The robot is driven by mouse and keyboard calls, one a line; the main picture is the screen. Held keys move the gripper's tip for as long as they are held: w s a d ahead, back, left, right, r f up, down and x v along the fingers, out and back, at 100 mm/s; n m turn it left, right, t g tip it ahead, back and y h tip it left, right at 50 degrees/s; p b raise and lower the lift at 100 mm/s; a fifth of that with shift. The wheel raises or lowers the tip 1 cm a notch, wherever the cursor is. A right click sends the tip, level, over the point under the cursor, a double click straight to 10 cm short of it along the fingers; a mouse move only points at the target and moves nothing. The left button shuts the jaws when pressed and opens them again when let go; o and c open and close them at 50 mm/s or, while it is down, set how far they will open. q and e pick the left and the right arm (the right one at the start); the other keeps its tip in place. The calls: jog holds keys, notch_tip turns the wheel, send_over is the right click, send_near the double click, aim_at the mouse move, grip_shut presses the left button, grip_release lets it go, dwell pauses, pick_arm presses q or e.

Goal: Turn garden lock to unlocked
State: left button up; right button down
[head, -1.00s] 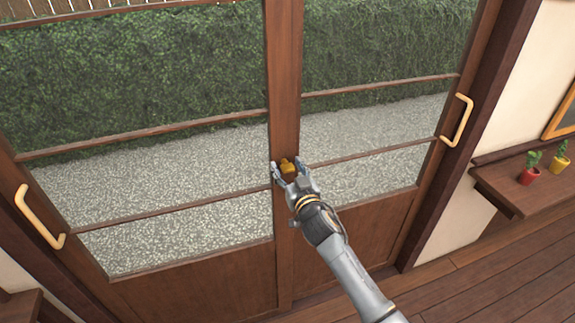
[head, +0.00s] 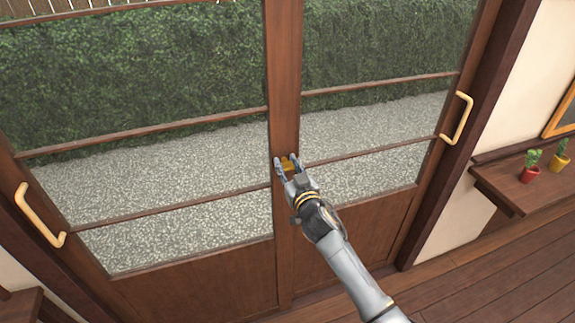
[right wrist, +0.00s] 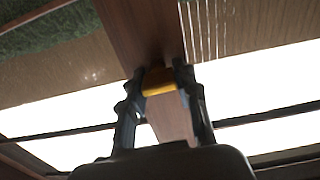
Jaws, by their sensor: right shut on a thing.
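The garden lock (head: 289,164) is a small yellow-gold piece on the middle stile of the wooden glass doors. In the head view my right gripper (head: 287,168) is at it, with one finger on each side. In the right wrist view the lock (right wrist: 159,80) sits between the two dark fingertips of the right gripper (right wrist: 160,78), which is shut on it. The fingers hide part of the lock, and I cannot read its setting. My left gripper is not in view.
The doors have a yellow handle at the left (head: 40,216) and another at the right (head: 457,118). A wooden shelf (head: 505,190) with two small potted plants juts from the wall at the right. Wooden floor lies open at the lower right.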

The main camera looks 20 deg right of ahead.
jog(key=n, duration=0.4)
jog(key=shift+a+n, duration=0.1)
jog(key=shift+n, duration=0.2)
jog(key=n, duration=0.9)
jog(key=shift+a+f, duration=0.1)
jog(key=shift+f+n, duration=0.1)
jog(key=shift+n, duration=1.7)
jog(key=c, duration=1)
grip_release()
jog(key=shift+o, duration=0.2)
jog(key=s, duration=1.2)
